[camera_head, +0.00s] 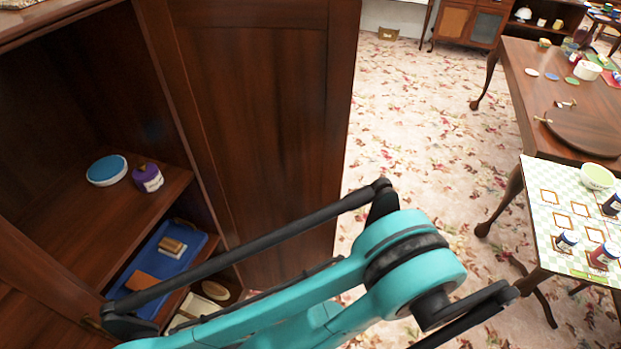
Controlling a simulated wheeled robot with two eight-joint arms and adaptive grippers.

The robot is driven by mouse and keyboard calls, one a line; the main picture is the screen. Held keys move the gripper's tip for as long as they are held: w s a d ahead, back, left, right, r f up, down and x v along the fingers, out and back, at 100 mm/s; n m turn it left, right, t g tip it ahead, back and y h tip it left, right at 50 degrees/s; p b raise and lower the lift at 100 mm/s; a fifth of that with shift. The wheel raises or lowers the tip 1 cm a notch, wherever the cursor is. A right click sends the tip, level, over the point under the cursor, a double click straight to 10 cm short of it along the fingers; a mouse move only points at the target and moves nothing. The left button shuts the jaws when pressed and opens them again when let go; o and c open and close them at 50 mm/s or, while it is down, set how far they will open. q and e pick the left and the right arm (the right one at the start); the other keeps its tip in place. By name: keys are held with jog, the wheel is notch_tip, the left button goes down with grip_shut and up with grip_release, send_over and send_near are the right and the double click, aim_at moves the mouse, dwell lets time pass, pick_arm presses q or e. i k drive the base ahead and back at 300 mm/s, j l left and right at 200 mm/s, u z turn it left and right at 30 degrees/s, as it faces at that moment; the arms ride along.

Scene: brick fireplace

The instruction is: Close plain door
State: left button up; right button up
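A dark wooden cabinet stands at the left, with its shelves (105,225) exposed. A tall brown wooden door (265,120) stands open on the cabinet's right side, with its broad face toward me. Another wooden panel (45,285) crosses the lower left; I cannot tell whether it is a second door leaf. My teal and black arm crosses in front of the door's lower part and the cabinet's lower right. Neither gripper shows, and I cannot tell whether the arm touches the door.
The cabinet holds a blue-topped round tin (107,170), a purple bottle (148,178) and a blue tray (150,268). Patterned carpet (420,130) is clear right of the door. A wooden table (535,85) and a checked-top table (540,210) stand at the right.

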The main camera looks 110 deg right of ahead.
aim_at(261, 91)
jog(key=k+l+z, duration=0.2)
jog(key=k+l, duration=0.35)
jog(key=k, duration=0.15)
jog(key=k+l+z, duration=0.2)
jog(key=k+l, duration=0.5)
jog(key=k+l+z, duration=0.2)
jog(key=k+l, duration=0.4)
jog(key=l, duration=0.15)
jog(key=i+l, duration=0.1)
jog(key=l, duration=0.25)
jog(key=i+l+u, duration=0.1)
jog(key=l, duration=0.6)
jog(key=k+l+u, duration=0.1)
jog(key=l, duration=0.35)
jog(key=k+l+u, duration=0.1)
jog(key=k+l, duration=0.15)
jog(key=l, duration=0.15)
jog(key=k+l+u, duration=0.15)
jog(key=l, duration=0.25)
jog(key=k+l+u, duration=0.1)
jog(key=k+l, duration=0.2)
